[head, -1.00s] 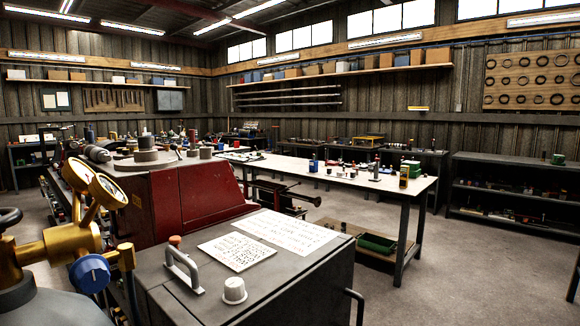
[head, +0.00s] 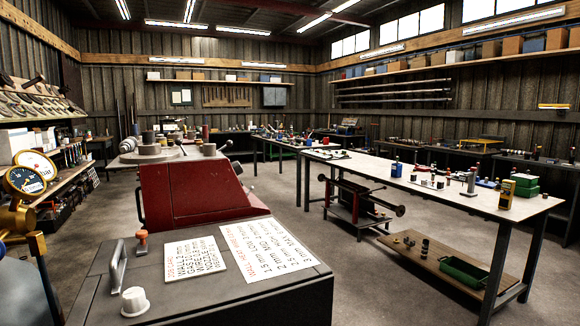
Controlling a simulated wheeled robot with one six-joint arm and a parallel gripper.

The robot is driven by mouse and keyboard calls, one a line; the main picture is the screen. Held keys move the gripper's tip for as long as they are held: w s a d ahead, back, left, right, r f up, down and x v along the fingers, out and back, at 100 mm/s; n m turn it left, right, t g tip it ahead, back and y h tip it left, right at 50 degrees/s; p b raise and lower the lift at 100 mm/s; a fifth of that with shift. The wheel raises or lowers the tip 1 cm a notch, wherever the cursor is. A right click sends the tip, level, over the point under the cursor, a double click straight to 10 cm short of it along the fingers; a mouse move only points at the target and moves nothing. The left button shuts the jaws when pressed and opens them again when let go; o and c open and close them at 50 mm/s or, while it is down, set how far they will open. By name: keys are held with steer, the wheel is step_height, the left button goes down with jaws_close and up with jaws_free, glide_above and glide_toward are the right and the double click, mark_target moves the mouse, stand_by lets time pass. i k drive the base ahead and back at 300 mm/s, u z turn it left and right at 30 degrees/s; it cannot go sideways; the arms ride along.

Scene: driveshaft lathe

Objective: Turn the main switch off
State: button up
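I cannot tell for certain which part is the main switch. In the head view a dark grey cabinet (head: 90,290) stands close in front of me. On its top are a white ribbed knob (head: 135,301), a small orange-capped part (head: 141,242) and a grey bar handle (head: 118,262). Which way the knob is set is too small to tell. Two printed sheets, a smaller one (head: 195,259) and a larger one (head: 262,249), lie flat to the right of these. My gripper is outside the view.
A red machine (head: 200,190) stands directly behind the cabinet. Brass-fitted gauges (head: 27,180) are at the left edge. A long white-topped table (head: 400,187) stands to the right, with a green tray (head: 465,272) on its low shelf. Open concrete floor lies between cabinet and table.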

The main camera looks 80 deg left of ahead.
mark_target(238, 169)
steer(key=i, duration=2.05)
steer(key=u, duration=3.4)
steer(key=i, duration=0.75)
steer(key=z, duration=0.75)
steer(key=i, duration=1.8)
steer(key=u, duration=0.85)
